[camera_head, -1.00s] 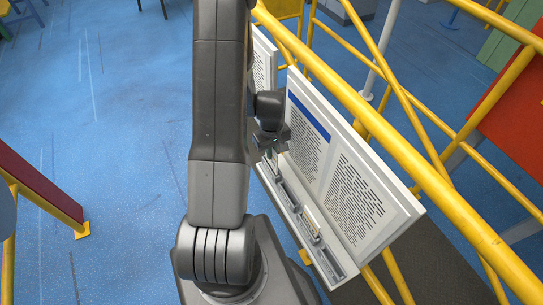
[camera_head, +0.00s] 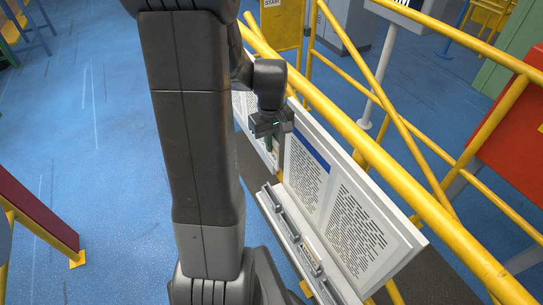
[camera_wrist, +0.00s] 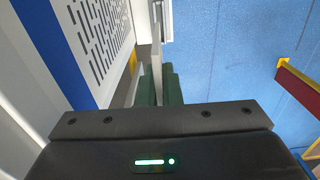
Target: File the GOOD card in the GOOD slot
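My gripper (camera_head: 271,143) is in front of the near white board's left edge, raised above the tray ledge (camera_head: 283,232). In the wrist view its green fingers (camera_wrist: 160,88) are closed about a thin pale card (camera_wrist: 157,62), seen edge-on. The card's wording cannot be read. Another pale card (camera_head: 311,250) stands in the right part of the ledge; its lettering is too small to read. The left part of the ledge shows a dark slot. I cannot tell which slot is marked GOOD.
The white board (camera_head: 352,205) with printed text and a blue stripe rises behind the ledge. A second board (camera_head: 247,112) is partly hidden behind my arm. A yellow railing (camera_head: 400,180) runs along behind the boards. The blue floor (camera_head: 90,130) at left is mostly clear.

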